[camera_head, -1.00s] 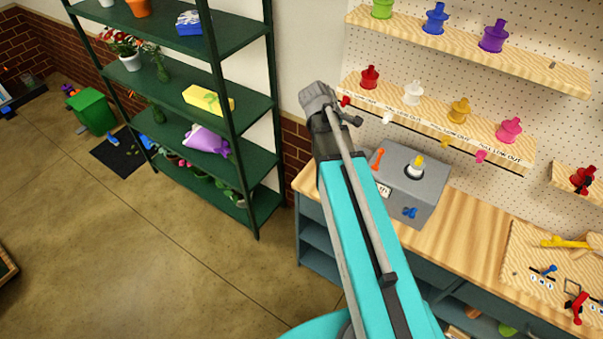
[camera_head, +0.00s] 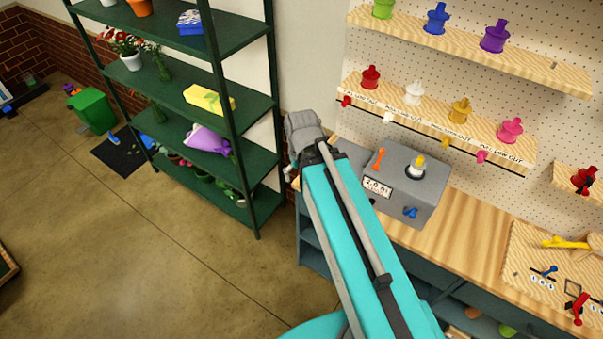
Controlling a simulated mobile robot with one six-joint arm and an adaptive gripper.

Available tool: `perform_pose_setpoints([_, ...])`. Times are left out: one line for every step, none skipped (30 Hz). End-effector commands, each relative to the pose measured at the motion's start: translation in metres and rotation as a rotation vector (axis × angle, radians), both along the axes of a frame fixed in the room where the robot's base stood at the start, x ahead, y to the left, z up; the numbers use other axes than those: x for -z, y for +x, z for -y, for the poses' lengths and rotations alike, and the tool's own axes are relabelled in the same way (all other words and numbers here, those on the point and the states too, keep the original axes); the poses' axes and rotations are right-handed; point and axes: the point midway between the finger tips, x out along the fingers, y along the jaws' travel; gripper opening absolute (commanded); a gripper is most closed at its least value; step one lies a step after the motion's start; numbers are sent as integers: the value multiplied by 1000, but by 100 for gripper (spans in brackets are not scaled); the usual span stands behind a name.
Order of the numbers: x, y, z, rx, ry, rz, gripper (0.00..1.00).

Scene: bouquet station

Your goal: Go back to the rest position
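My turquoise and grey arm (camera_head: 352,240) reaches up from the bottom of the view. Its grey far end (camera_head: 303,132) is between the dark green shelf rack and the grey box on the workbench. A small grey part (camera_head: 290,172) shows at the left of that end, in front of the rack's right side. I cannot make out the gripper's fingers, and whether it holds anything is hidden.
The grey box (camera_head: 435,190) with a display and small knobs stands on the wooden workbench (camera_head: 465,235). The shelf rack (camera_head: 262,108) with plants is at left. Pegboard shelves (camera_head: 550,75) hold coloured spools. The floor (camera_head: 130,240) at lower left is clear.

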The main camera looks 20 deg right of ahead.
Motion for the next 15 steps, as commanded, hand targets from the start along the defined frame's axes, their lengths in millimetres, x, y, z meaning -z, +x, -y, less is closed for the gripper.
perform_pose_setpoints([0, 0, 0, 0, 0, 0, 100])
perform_pose_setpoints([0, 0, 0, -1, -1, 0, 100])
perform_pose_setpoints([1, 0, 0, -1, -1, 0, 100])
perform_pose_setpoints([2, 0, 0, -1, -1, 0, 100])
perform_pose_setpoints([4, 0, 0, -1, -1, 0, 100])
perform_pose_setpoints([6, 0, 0, -1, -1, 0, 100])
perform_pose_setpoints([9, 0, 0, -1, -1, 1, 100])
perform_pose_setpoints([11, 0, 0, -1, -1, 1, 100])
perform_pose_setpoints([16, 0, 0, -1, -1, 1, 100])
perform_pose_setpoints([19, 0, 0, -2, -1, 1, 100])
perform_pose_setpoints([23, 0, 0, -2, -1, 1, 100])
perform_pose_setpoints([29, 0, 0, -2, -1, 1, 100])
perform_pose_setpoints([34, 0, 0, -2, -1, 1, 100])
perform_pose_setpoints([39, 0, 0, -2, -1, 1, 100])
perform_pose_setpoints([46, 0, 0, -2, -1, 1, 100])
